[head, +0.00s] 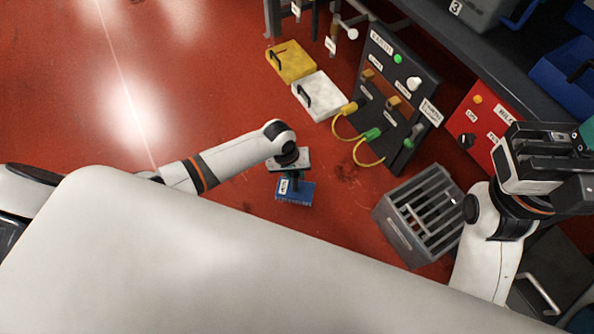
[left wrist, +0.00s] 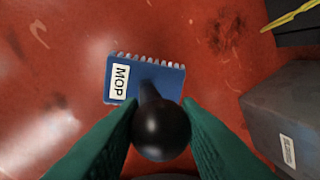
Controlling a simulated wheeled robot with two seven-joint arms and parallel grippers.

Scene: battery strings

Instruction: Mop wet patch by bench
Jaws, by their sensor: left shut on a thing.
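The mop (head: 297,192) is a blue block with a white label, low over or on the red floor; I cannot tell whether it touches. In the left wrist view the mop head (left wrist: 148,80) reads MOP and has a pale fringe. Its black knob handle (left wrist: 161,130) sits between the green fingers of my left gripper (left wrist: 160,135). In the head view my left gripper (head: 290,172) is shut on that handle. My right gripper (head: 548,160) is over the bench side at right; its fingers are unclear. Dark marks (head: 345,173) stain the floor right of the mop; no distinct wet patch is clear.
A grey slotted crate (head: 392,226) stands right of the mop. A dark panel (head: 419,80) with yellow cables, a red panel (head: 477,122), and yellow (head: 291,62) and white (head: 320,95) boxes stand beyond. The floor at left is clear.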

